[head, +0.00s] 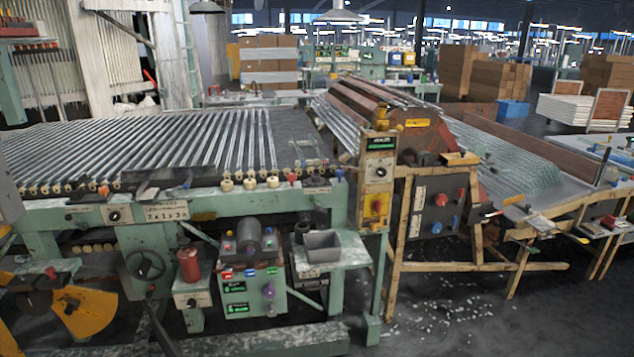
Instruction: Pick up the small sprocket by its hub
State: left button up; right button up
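I cannot make out a small sprocket or its hub anywhere in the head view. A green machine frame (80,217) fills the left half and carries a bed of parallel glass tubes (200,140). Small round cream rollers or knobs (250,183) line the bed's front edge. A dark handwheel (145,264) is on the machine's front. A grey open bin (322,246) stands on a small pale green side shelf (352,256); its inside is too dim to read. Neither of my grippers is in view.
A red can (188,265) stands on a small stand left of a green control box (250,295). A yellow-fronted control post (377,180) rises beside a wooden-framed conveyor (450,267). White fragments (440,320) litter the open floor at lower right. Cardboard boxes (490,80) stand behind.

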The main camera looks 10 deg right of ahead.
aim_at(316, 180)
jog(key=i+l+u, duration=0.15)
jog(key=i+l, duration=0.4)
jog(key=i+l+u, duration=0.15)
jog(key=i+l, duration=0.35)
jog(key=l, duration=0.15)
